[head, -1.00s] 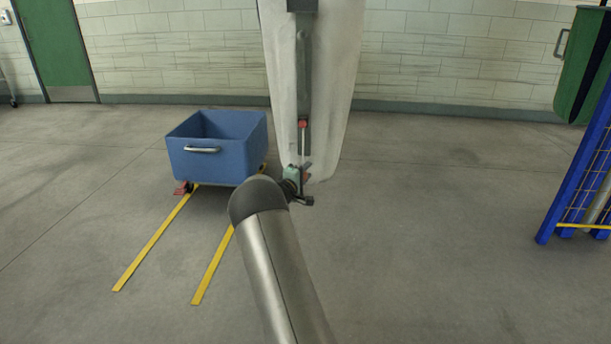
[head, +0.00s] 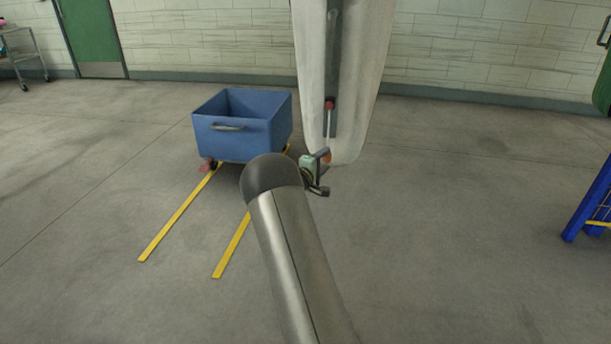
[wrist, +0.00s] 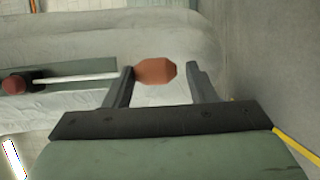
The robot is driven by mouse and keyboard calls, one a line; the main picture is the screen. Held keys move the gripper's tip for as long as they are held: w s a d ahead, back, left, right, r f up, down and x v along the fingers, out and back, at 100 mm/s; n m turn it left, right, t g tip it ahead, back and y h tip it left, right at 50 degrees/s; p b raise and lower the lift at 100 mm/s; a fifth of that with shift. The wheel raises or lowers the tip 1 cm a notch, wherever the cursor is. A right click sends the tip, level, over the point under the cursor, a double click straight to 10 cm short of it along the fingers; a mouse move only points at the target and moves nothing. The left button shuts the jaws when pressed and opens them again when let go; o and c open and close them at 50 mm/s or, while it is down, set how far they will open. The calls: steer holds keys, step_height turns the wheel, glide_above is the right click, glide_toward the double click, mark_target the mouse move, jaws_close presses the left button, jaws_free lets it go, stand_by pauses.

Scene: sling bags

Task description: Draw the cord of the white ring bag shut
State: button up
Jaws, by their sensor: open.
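The white bag (head: 355,90) hangs in the middle of the head view, its top out of frame. A dark strip (head: 333,60) runs down its front to a red knob (head: 330,104). A thin pale cord (head: 331,125) hangs below the knob, with an orange bead (head: 326,156) at its lower end. My gripper (head: 319,170) is at the bead, near the bag's bottom. In the wrist view, my open gripper (wrist: 160,70) has the orange bead (wrist: 155,71) between its fingers, closer to the left finger. Whether they touch, I cannot tell. The ring is not visible.
A blue trolley (head: 220,140) stands on the floor left of the bag, by two yellow floor lines (head: 180,212). A blue rack (head: 590,205) is at the right edge. The floor (head: 450,200) between is clear.

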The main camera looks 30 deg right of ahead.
steer(key=p+v, duration=0.1)
steer(key=v, duration=1.2)
steer(key=shift+a, duration=0.1)
steer(key=shift+p, duration=0.3)
steer(key=s+a+r+m+g+y+p, duration=0.2)
steer(key=s+a+r+g+p, duration=0.15)
steer(key=s+r+p, duration=0.35)
steer(key=s+a+r+m+g+y+p, duration=0.25)
steer(key=s+r+g+p, duration=0.2)
steer(key=s+r, duration=0.4)
steer(key=s+a+r+y+p, duration=0.6)
steer(key=s+a+r+p, duration=0.1)
steer(key=s+a, duration=0.3)
steer(key=s+a+r+t+y+p, duration=0.1)
steer(key=s+a+r+y+p, duration=0.5)
steer(key=s+a, duration=0.5)
steer(key=shift+a+r+p, duration=0.45)
steer(key=shift+a+p, duration=0.25)
steer(key=shift+p, duration=0.1)
